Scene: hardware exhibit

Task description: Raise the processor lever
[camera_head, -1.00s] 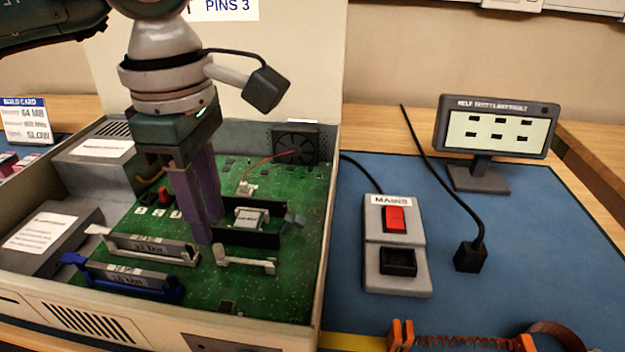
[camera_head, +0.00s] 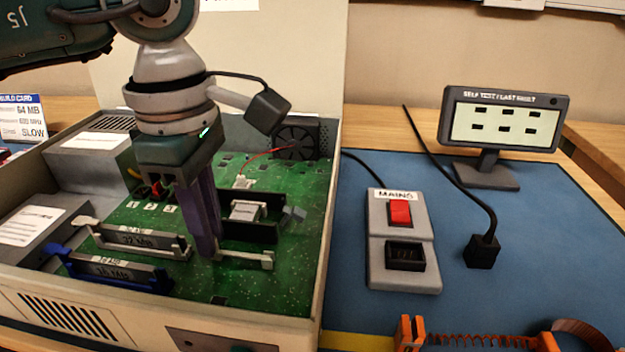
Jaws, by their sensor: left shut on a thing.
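My left gripper (camera_head: 208,256) points down into the open computer case, its purple fingers close together. They are shut at the left end of a pale lever-like bar (camera_head: 247,259) on the green board (camera_head: 270,285). The bar lies low and roughly level; its gripped end is hidden by the fingers. The processor (camera_head: 245,211), a pale labelled block, sits just behind, between dark rails (camera_head: 250,232). A small grey piece (camera_head: 293,214) stands at its right. My right gripper is not in view.
Two labelled memory modules (camera_head: 135,239) are in slots left of the fingers. The case's front wall (camera_head: 290,325) and a fan (camera_head: 296,140) bound the board. A mains switch box (camera_head: 400,240), a loose plug (camera_head: 483,251) and a display (camera_head: 502,118) stand on the blue mat (camera_head: 560,260).

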